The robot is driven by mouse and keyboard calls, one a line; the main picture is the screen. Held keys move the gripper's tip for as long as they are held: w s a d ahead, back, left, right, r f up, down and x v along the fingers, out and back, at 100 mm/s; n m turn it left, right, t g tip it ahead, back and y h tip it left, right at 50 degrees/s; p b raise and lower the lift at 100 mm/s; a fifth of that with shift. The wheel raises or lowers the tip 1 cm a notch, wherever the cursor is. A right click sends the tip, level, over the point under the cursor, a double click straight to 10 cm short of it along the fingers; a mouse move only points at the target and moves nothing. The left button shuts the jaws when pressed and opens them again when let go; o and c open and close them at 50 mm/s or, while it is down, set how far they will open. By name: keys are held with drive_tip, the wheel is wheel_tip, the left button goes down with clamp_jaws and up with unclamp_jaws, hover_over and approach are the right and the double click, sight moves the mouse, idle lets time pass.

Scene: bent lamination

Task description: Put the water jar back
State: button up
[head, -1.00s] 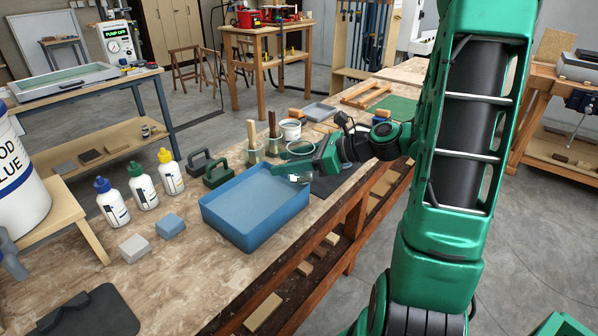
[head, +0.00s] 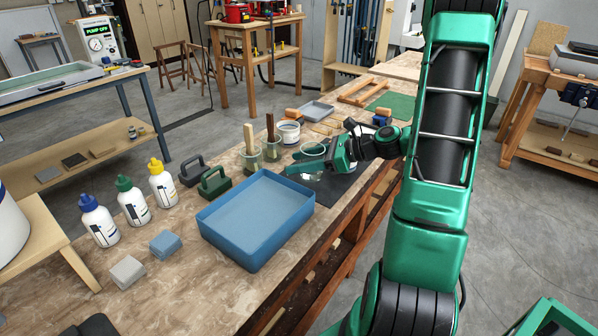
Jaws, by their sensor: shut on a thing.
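The water jar (head: 313,149) is a clear, round glass vessel at the far side of the bench, just beyond the blue tray (head: 209,224). My gripper (head: 306,167) is at the jar, its green fingers shut on it from the near right side. The jar looks upright. Its base is partly hidden by the fingers, so I cannot tell whether it touches the dark mat (head: 340,188) beneath.
Two jars with brushes (head: 250,160) (head: 272,150) stand left of the water jar, and a white tub (head: 289,133) stands behind it. Green and dark handled blocks (head: 214,182) and several glue bottles (head: 132,203) are further left. The blue tray's middle is empty.

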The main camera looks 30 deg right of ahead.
drive_tip(key=shift+w+d+f, duration=0.35)
drive_tip(key=shift+d+f, duration=0.2)
drive_tip(key=shift+d, duration=0.2)
drive_tip(key=shift+a+f, duration=0.1)
drive_tip(key=shift+f, duration=1.8)
drive_tip(key=shift+f, duration=0.1)
drive_tip(key=o, duration=1.3)
drive_tip(key=shift+c, duration=0.2)
drive_tip(key=shift+s, duration=0.1)
drive_tip(key=v, duration=1.2)
